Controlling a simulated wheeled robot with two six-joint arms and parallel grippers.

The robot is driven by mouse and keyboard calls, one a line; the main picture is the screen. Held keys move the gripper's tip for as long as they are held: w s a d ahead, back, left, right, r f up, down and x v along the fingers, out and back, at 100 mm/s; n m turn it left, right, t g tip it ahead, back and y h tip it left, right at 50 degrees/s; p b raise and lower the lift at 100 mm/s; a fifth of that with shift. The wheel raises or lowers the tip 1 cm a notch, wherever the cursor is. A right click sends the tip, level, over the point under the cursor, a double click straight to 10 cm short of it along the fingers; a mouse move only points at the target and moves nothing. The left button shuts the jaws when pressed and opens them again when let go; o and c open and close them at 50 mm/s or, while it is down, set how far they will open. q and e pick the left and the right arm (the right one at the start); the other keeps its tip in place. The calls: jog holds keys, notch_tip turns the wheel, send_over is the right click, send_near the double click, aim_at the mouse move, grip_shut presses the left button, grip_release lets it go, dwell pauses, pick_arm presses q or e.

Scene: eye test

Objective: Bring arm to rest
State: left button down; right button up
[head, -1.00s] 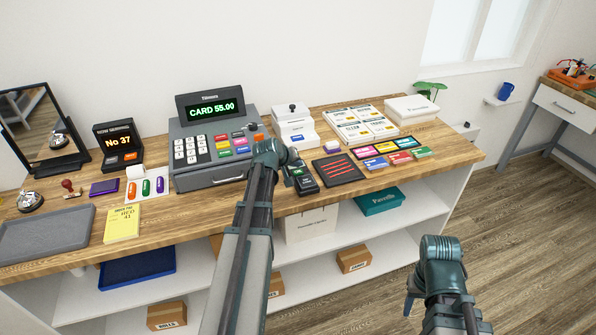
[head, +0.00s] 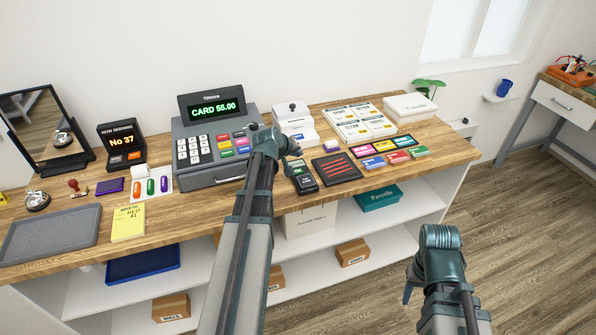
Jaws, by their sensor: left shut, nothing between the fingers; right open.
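My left arm reaches up the middle of the head view, over the wooden counter (head: 75,258). My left gripper (head: 293,149) is shut and empty, in front of the lower right of the grey cash register (head: 205,178); its fingertips are mostly hidden by the wrist. The register's display (head: 215,107) reads CARD 55.00. The card terminal (head: 304,180) lies just below and right of the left gripper. My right gripper (head: 408,292) is open and empty at the lower right, in front of the counter over the floor; only a part of it shows beyond the wrist.
Left on the counter are a grey tray (head: 50,235), a yellow pad (head: 128,223), a bell (head: 38,201) and a number display (head: 121,143). Right are a dark mat (head: 337,168), small coloured boxes (head: 397,157) and a white box (head: 410,107). The floor at right is clear.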

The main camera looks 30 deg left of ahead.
pick_arm(q)
jog(key=s+d+f+m+g+h, duration=0.1)
jog(key=s+d+f+m+g, duration=0.15)
jog(key=d, duration=0.55)
jog(key=s+d+f+m+g, duration=0.1)
jog(key=s+d+m, duration=0.15)
jog(key=d, duration=0.45)
jog(key=s+d+f+m+g+h, duration=0.1)
jog(key=s+d, duration=0.2)
jog(key=d, duration=0.5)
jog(key=s+d+f+m+g+y, duration=0.1)
jog(key=s+d+m+g, duration=0.1)
jog(key=s+d, duration=0.5)
jog(key=s+d+f+m+g+y, duration=0.1)
jog(key=s+d+m, duration=0.4)
jog(key=s, duration=0.6)
jog(key=shift+s+d+g+y, duration=0.15)
jog(key=shift+d+g+y, duration=0.45)
jog(key=shift+d+g, duration=0.4)
